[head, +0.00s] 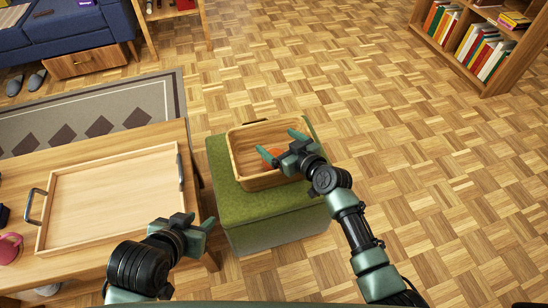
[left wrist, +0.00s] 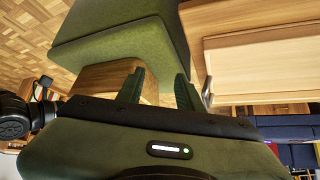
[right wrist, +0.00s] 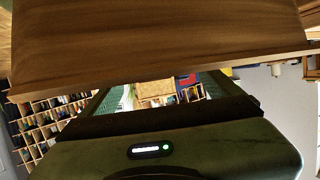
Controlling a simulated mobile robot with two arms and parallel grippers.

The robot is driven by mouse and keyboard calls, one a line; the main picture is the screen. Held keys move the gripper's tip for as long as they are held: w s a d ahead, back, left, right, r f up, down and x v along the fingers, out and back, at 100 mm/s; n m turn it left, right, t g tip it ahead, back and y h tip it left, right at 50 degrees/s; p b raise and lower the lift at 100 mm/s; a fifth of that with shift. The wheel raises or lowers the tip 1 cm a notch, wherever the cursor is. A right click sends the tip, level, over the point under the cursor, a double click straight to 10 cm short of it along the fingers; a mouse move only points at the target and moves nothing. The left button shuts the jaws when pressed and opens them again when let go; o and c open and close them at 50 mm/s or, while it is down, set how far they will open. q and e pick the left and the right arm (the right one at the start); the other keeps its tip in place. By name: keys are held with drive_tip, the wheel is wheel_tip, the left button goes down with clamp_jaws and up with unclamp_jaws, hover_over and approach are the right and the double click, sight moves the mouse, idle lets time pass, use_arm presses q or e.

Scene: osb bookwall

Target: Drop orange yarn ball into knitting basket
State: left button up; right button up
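The knitting basket (head: 238,150) is a light wooden box on top of a green ottoman. A small part of the orange yarn ball (head: 274,152) shows inside the basket's outline, mostly hidden behind my right gripper (head: 283,146). The right gripper is over the basket with its fingers spread apart. In the right wrist view nothing shows between those fingers, and a brown wooden surface (right wrist: 160,45) fills the top. My left gripper (head: 196,222) is low over the table's right edge, away from the basket. Its fingers are apart and empty in the left wrist view (left wrist: 160,90).
The green ottoman (head: 225,205) stands right of a wooden table (head: 110,138). A wooden tray (head: 110,200) and a pink mug (head: 9,248) are on the table. A bookshelf (head: 490,65) stands at far right. The parquet floor right of the ottoman is clear.

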drive_tip(key=shift+s, duration=0.1)
use_arm(q)
drive_tip(key=s+a+f+g+y+p, duration=0.1)
drive_tip(key=s+g, duration=0.3)
drive_tip(key=s, duration=0.4)
drive_tip(key=shift+s+a+f+p, duration=0.15)
drive_tip(key=shift+a+f+p, duration=0.45)
drive_tip(key=shift+a, duration=0.2)
use_arm(e)
drive_tip(key=v, duration=0.7)
drive_tip(key=shift+s+d+r, duration=0.15)
drive_tip(key=shift+s+d, duration=0.05)
drive_tip(key=shift+s, duration=0.05)
